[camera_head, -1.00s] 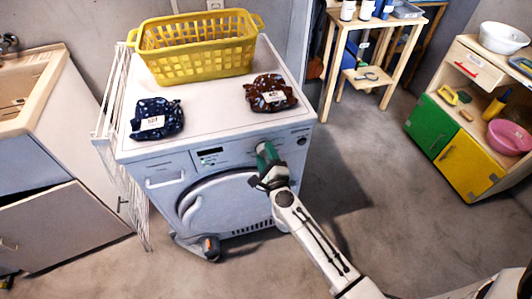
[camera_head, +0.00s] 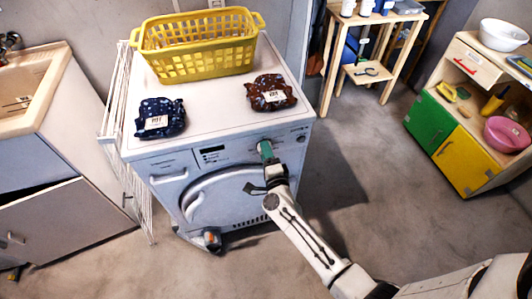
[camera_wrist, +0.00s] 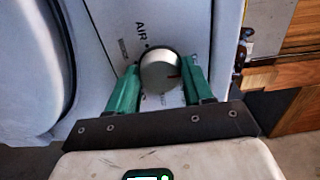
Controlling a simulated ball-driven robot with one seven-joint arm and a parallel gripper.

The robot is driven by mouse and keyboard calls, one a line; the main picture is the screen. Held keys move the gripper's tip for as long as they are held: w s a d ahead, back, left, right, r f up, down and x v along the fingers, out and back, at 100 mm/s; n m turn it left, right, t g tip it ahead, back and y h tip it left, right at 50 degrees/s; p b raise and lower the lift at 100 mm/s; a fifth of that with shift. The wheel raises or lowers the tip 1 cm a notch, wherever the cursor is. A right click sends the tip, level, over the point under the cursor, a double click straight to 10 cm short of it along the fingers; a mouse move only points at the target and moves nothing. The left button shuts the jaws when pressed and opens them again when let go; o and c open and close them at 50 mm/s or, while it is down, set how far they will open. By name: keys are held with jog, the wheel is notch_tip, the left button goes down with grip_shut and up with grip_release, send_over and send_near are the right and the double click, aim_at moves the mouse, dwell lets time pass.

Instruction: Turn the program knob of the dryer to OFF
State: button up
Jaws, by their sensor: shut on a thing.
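The white dryer (camera_head: 160,168) stands in the middle of the head view, with its front panel and round door toward me. In the wrist view its program knob (camera_wrist: 158,71) is a round silver dial with a small red mark at its right side. The letters "AIR" are printed on the panel above it; I see no OFF label. My gripper (camera_wrist: 158,84) has its two green fingers on either side of the knob, shut on it. In the head view my gripper (camera_head: 268,153) is at the upper right of the dryer front and hides the knob.
On the dryer top are a yellow basket (camera_head: 195,68), a dark blue bundle (camera_head: 158,118) and a brown bundle (camera_head: 270,92). A drying rack (camera_head: 112,105) stands against its left side. A wooden shelf (camera_head: 338,55) stands behind right. The floor right of the dryer is open.

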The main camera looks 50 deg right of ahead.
dwell(0.3)
jog(key=o, duration=1)
jog(key=v, duration=1)
jog(key=shift+s+a, duration=0.3)
